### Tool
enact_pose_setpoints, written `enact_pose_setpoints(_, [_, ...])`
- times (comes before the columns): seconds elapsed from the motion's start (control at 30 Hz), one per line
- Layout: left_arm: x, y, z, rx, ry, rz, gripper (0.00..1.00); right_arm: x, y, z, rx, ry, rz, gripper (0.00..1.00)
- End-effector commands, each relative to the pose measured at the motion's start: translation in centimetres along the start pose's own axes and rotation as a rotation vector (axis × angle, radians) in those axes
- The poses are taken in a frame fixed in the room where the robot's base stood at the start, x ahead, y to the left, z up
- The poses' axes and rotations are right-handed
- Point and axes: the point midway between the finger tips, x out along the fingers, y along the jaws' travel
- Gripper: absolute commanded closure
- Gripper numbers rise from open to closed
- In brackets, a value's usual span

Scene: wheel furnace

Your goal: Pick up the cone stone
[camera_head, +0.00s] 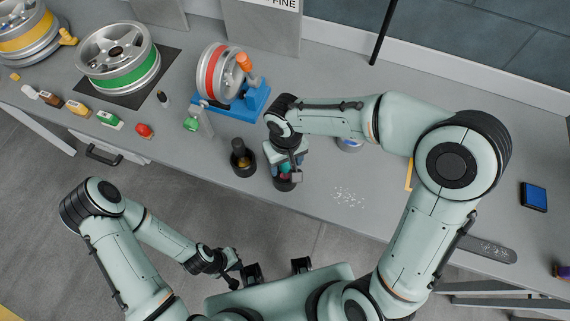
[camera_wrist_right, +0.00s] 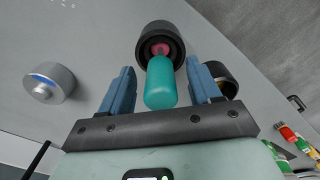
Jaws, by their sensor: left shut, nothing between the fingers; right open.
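A teal rounded piece with a pink piece beside it is at a black cup. In the right wrist view the teal piece (camera_wrist_right: 160,85) lies between my right fingers, with the pink piece (camera_wrist_right: 160,49) in the mouth of the black cup (camera_wrist_right: 176,33). I cannot tell which of them is the cone stone. My right gripper (camera_wrist_right: 160,70) is open around the teal piece, with visible gaps on both sides. In the head view my right gripper (camera_head: 286,166) hangs above the cup and hides most of it. My left gripper (camera_head: 229,278) is shut and empty, low in front of the bench.
A second black cup (camera_head: 242,160) stands just left of my right gripper. A blue stand (camera_head: 237,100) with a red-banded wheel (camera_head: 212,73) is behind it. A silver container (camera_wrist_right: 49,85) is to the left in the wrist view. White specks (camera_head: 348,196) lie on the bench to the right.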

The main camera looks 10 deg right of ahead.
Motion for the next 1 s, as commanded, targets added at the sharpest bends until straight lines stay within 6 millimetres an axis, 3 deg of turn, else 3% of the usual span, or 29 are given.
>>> enact_pose_setpoints(0.13, [0.2, -0.1, 0.1, 0.0, -0.001, 0.0, 1.0, 1.8, 0.0, 0.0, 0.001, 0.0, 0.0, 0.37])
enact_pose_setpoints(0.4, [0.2, -0.1, 0.1, 0.0, -0.001, 0.0, 1.0, 2.0, 0.0, 0.0, 0.0, 0.002, 0.0, 0.37])
enact_pose_setpoints(0.47, [0.2, -0.1, 0.1, 0.0, -0.001, 0.0, 1.0, 2.0, 0.0, 0.0, 0.0, 0.002, 0.0, 0.53])
enact_pose_setpoints(0.6, [0.2, -0.1, 0.1, 0.0, -0.001, 0.0, 1.0, 2.0, 0.0, 0.0, 0.0, 0.002, 0.0, 0.98])
enact_pose_setpoints(1.0, [0.1, 0.0, 0.0, 0.0, 0.0, 0.0, 1.0, 1.4, 0.0, -0.1, 0.001, 0.005, 0.0, 0.98])
